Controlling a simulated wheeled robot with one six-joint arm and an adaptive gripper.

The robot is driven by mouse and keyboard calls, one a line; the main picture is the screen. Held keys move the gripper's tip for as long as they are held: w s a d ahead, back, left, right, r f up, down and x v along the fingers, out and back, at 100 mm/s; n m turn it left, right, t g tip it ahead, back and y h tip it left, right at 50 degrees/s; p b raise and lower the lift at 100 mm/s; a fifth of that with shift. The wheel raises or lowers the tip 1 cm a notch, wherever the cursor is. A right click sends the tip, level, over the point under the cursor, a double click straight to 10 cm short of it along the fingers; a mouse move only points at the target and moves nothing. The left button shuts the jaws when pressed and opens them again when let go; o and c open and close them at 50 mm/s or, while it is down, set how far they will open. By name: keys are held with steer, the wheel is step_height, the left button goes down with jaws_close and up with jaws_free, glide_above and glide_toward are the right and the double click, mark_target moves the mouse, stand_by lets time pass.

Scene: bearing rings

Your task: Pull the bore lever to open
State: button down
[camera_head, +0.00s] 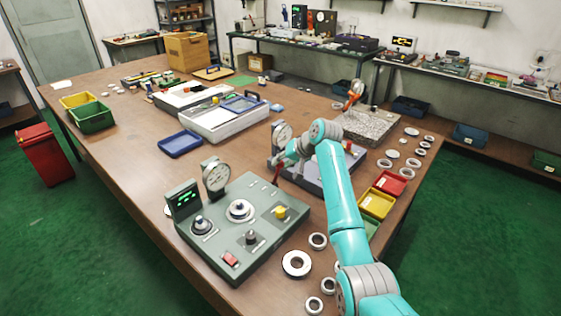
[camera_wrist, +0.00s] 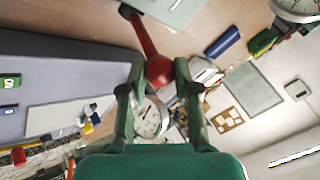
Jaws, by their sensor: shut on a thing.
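The bore lever (camera_wrist: 144,35) is a red rod with a round red knob, seen in the wrist view running from the upper left down to between my fingers. My gripper (camera_wrist: 160,72) is shut on the knob, with one finger on each side of it. In the head view my gripper (camera_head: 284,162) is at the left edge of a grey gauge station (camera_head: 330,176). A small red part of the lever (camera_head: 277,174) shows just below my gripper there. A dial gauge (camera_head: 282,134) stands behind it. My arm hides much of the station.
A green-grey control station (camera_head: 243,232) with a dial, knobs and a red switch stands in front. Several metal rings (camera_head: 297,264) lie near the table's right edge. Red and yellow bins (camera_head: 377,203) stand right of my arm. A blue tray (camera_head: 180,144) lies left.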

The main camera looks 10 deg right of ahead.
steer(key=shift+s+d+f+t+y, duration=0.25)
steer(key=shift+s+d+f+t, duration=0.1)
steer(key=shift+s+t, duration=0.1)
steer(key=shift+s+d+f+t+y, duration=0.2)
steer(key=shift+s+d+t+y, duration=0.1)
steer(key=shift+s+t, duration=0.15)
steer(key=c, duration=0.8)
jaws_free()
steer(key=shift+c, duration=0.2)
steer(key=shift+r, duration=0.1)
steer(key=v, duration=1.2)
